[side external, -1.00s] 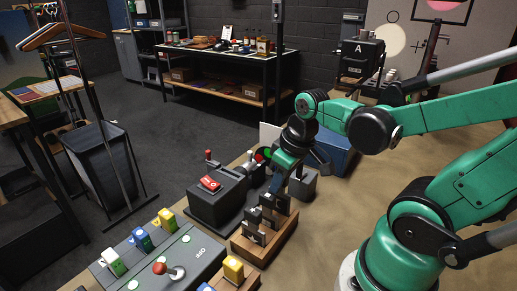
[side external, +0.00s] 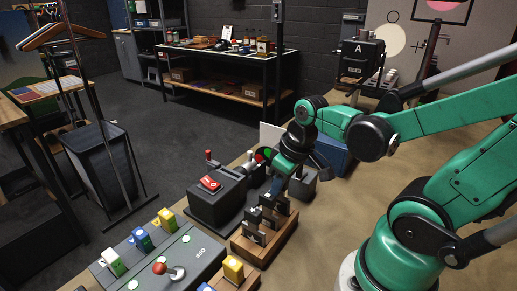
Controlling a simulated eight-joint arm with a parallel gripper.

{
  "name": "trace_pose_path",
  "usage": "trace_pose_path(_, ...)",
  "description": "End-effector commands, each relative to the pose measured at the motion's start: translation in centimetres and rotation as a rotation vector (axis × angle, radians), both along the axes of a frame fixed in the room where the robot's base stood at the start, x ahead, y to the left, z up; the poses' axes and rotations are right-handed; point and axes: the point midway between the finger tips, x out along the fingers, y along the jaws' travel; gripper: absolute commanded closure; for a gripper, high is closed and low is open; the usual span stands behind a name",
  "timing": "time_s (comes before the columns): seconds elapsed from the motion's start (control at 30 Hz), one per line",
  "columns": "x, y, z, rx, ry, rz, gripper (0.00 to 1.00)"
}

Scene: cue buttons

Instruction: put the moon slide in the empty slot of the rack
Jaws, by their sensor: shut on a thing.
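The wooden rack (side external: 283,240) stands on the table at lower middle, with several dark slides (side external: 252,232) upright in it. Their pictures are too small to tell apart, so I cannot say which is the moon slide. My gripper (side external: 276,188) points down at the back part of the rack, shut on a dark slide. The fingers and the held slide are small and dark here. I cannot tell whether the held slide is inside a slot or just above it.
A dark box with a red button (side external: 210,183) stands left of the rack. A grey console (side external: 165,262) with coloured switches and a red-knobbed lever is in front. A yellow block (side external: 233,268) is near the rack's front. A blue box (side external: 332,155) stands behind. Table right of the rack is clear.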

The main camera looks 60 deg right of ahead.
Motion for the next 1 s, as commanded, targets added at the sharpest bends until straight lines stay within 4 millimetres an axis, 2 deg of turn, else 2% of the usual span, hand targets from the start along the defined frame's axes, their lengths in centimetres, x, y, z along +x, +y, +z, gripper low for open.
trace_pose_path(0.77, -0.03, 0.01, -0.83, 0.0, 0.0, 0.0, 1.0)
trace_pose_path(0.8, -0.03, 0.01, -0.83, 0.0, 0.0, 0.0, 0.77)
trace_pose_path(0.9, -0.03, 0.01, -0.83, 0.0, 0.0, 0.0, 0.48)
trace_pose_path(0.93, -0.03, 0.01, -0.83, 0.0, 0.0, 0.0, 0.43)
trace_pose_path(1.0, -0.03, 0.01, -0.83, 0.0, 0.0, 0.0, 0.43)
